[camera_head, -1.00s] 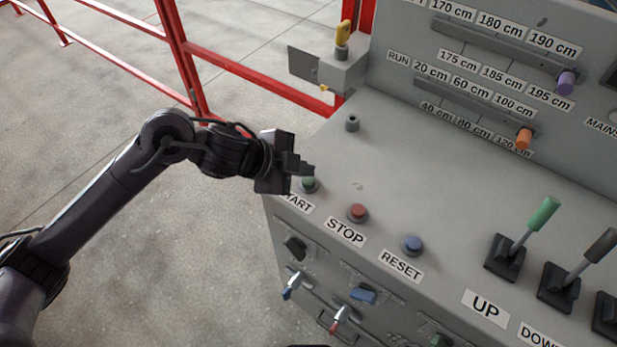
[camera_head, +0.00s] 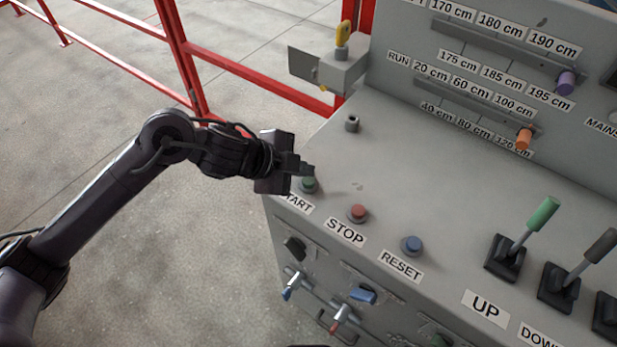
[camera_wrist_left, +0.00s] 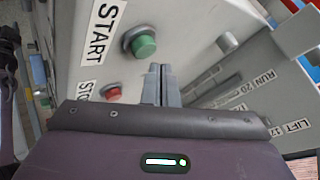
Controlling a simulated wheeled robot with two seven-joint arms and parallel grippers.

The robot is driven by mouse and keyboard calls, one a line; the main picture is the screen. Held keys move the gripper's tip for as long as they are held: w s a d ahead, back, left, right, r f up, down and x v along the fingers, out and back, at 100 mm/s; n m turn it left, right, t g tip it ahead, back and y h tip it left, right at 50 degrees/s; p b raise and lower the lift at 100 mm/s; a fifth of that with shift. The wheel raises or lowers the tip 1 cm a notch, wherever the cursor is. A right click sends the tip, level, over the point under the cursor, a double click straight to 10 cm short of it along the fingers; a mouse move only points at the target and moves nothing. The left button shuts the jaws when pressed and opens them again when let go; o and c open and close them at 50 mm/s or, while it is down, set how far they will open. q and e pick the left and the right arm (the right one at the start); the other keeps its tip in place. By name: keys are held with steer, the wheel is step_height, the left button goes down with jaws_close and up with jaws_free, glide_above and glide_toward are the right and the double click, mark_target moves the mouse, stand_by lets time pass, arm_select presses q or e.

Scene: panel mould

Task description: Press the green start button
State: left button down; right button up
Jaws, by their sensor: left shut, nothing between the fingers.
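The green start button (camera_head: 309,184) sits on the left end of the grey console top, behind the START label. It also shows in the left wrist view (camera_wrist_left: 144,46), to the left of my fingertips. My left gripper (camera_head: 308,170) is shut and empty, its fingertips just above and beside the button in the head view. In the left wrist view the closed fingers (camera_wrist_left: 160,72) point toward the console, apart from the button in the picture. Whether they touch it cannot be told. My right gripper is not in view.
The red STOP button (camera_head: 358,212) and blue RESET button (camera_head: 412,244) stand to the right along the console edge. A short grey post (camera_head: 352,123) rises behind the start button. Green-handled UP lever (camera_head: 541,215) is further right. Red railings (camera_head: 260,82) stand behind.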

mark_target(303, 182)
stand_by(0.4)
arm_select(q)
steer(key=shift+f, duration=0.45)
steer(key=shift+f+b, duration=0.5)
steer(key=shift+f, duration=0.05)
stand_by(0.5)
steer(key=shift+r, duration=0.1)
steer(key=shift+r+p, duration=0.85)
steer(key=shift+p, duration=0.15)
step_height(303, 182, up, 5)
steer(key=p, duration=0.5)
steer(key=shift+r, duration=0.1)
stand_by(0.6)
